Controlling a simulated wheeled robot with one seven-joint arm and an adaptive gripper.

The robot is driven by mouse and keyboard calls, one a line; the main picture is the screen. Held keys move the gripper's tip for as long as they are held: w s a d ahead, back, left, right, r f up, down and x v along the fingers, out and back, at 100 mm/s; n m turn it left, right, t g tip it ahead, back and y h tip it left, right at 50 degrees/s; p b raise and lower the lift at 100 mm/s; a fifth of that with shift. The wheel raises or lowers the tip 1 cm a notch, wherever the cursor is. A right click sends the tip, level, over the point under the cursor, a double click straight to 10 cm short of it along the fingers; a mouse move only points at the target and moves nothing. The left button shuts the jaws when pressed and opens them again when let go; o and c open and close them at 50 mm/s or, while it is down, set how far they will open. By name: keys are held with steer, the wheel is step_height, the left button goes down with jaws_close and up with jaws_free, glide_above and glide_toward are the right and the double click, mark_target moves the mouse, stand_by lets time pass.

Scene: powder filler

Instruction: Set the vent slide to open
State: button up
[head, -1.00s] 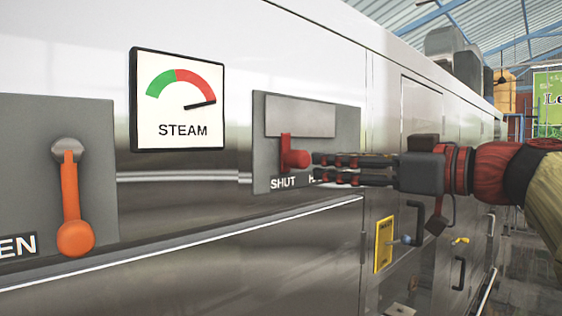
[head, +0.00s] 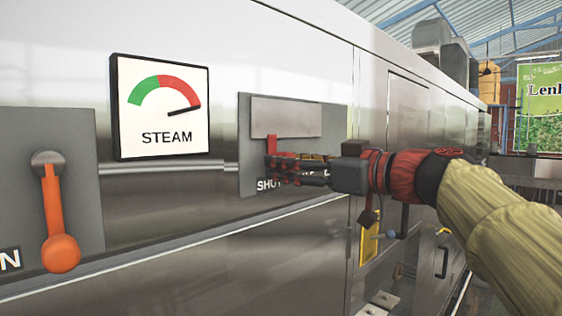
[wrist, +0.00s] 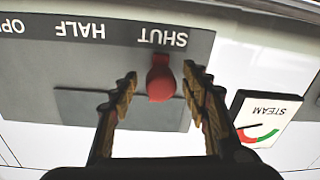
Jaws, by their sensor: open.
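The vent slide's red knob (wrist: 161,82) stands at the SHUT mark on a grey panel (wrist: 70,70). In the head view its red bracket (head: 272,146) shows below a lighter plate, and my fingers cover most of the knob. My gripper (head: 272,164) reaches in from the right. In the wrist view, which is upside down, my gripper (wrist: 159,72) is open with one finger on each side of the knob. Small gaps show between the fingers and the knob. HALF and part of OPEN are printed further along the panel from SHUT.
A STEAM gauge (head: 160,108) is on the wall left of the panel, its needle at the red end. An orange lever (head: 56,220) hangs down at the far left. A ledge (head: 200,238) runs below the panel. Door handles lie to the right.

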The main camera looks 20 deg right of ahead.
steer(key=shift+c, duration=0.4)
steer(key=c, duration=1.1)
jaws_close()
